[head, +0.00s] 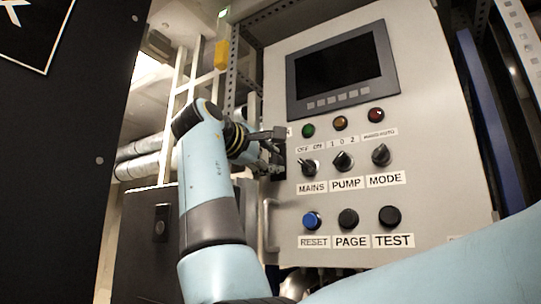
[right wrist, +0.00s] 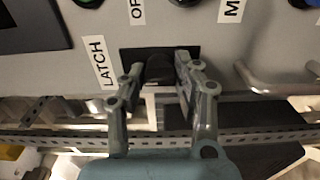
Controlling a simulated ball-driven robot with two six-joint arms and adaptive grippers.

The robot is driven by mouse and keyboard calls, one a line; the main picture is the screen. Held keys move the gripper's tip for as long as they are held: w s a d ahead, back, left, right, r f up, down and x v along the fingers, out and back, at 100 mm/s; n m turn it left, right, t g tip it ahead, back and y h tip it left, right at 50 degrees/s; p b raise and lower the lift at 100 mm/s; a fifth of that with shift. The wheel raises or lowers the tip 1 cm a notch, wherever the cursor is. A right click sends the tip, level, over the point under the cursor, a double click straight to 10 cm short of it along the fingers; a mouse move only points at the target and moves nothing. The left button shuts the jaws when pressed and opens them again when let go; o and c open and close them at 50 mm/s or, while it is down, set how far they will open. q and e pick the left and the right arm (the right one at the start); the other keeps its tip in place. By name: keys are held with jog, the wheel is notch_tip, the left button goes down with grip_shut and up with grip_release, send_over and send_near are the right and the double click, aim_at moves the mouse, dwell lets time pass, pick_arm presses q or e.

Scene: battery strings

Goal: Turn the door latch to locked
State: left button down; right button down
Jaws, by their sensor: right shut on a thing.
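The door latch is a black knob (right wrist: 159,72) on a dark plate at the panel door's edge, beside a LATCH label (right wrist: 103,62) in the right wrist view. My right gripper (right wrist: 160,68) has a finger on each side of the knob and is shut on it. In the head view my right gripper (head: 275,158) is at the left edge of the grey panel door (head: 410,215) and hides most of the latch. Which way the latch points cannot be told. My left gripper is not in view.
The door carries a dark screen (head: 343,70), lamps, the MAINS knob (head: 309,167), PUMP and MODE knobs, and several buttons close to my right gripper. A door handle (head: 268,225) sits below. Metal framing and pipes (head: 148,158) stand to the left.

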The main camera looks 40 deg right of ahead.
dwell(0.4)
jog(key=c, duration=1)
grip_release()
jog(key=shift+o, duration=0.2)
